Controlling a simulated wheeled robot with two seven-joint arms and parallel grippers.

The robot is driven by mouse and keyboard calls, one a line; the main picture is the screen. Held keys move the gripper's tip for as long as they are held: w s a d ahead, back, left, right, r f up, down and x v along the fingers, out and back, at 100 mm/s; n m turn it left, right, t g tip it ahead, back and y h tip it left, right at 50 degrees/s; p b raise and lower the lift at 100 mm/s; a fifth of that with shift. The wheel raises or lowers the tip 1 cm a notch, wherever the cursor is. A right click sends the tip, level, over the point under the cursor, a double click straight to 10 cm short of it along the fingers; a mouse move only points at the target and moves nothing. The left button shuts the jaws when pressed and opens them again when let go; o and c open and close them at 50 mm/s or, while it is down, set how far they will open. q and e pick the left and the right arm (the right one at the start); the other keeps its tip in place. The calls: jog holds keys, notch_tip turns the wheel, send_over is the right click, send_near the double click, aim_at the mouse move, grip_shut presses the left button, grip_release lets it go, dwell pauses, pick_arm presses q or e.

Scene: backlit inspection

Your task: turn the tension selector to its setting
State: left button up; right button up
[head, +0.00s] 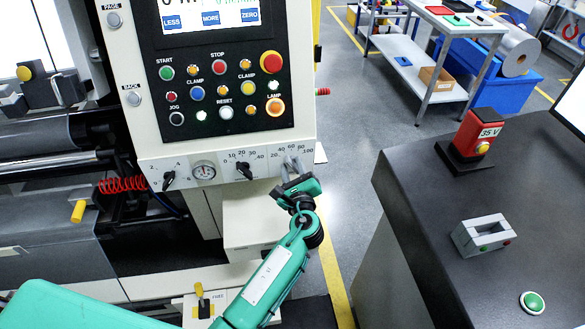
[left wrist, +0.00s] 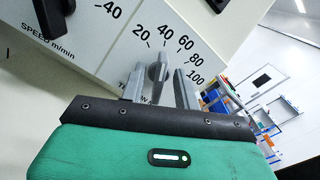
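The tension selector (left wrist: 158,70) is a grey knob on the pale panel, seen in the left wrist view beside a scale marked 20 to 100. Its upper end points about toward 40. My left gripper (left wrist: 159,88) has one grey finger on each side of the knob, with gaps showing, so it is open around it. The lower part of the knob and part of its label are hidden by the gripper. In the head view my left gripper (head: 291,172) is at the right end of the knob strip and covers most of the selector. My right gripper is not in view.
The black speed knob (head: 243,170), a round gauge (head: 204,171) and another black knob (head: 169,180) sit to the left on the same strip. A button panel (head: 220,90) is above. A dark desk (head: 420,190) stands at right, with floor between.

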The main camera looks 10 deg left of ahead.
pick_arm(q)
jog(key=b+v, duration=0.3)
jog(key=v, duration=1)
jog(key=shift+s+b, duration=0.3)
jog(key=shift+d, duration=0.1)
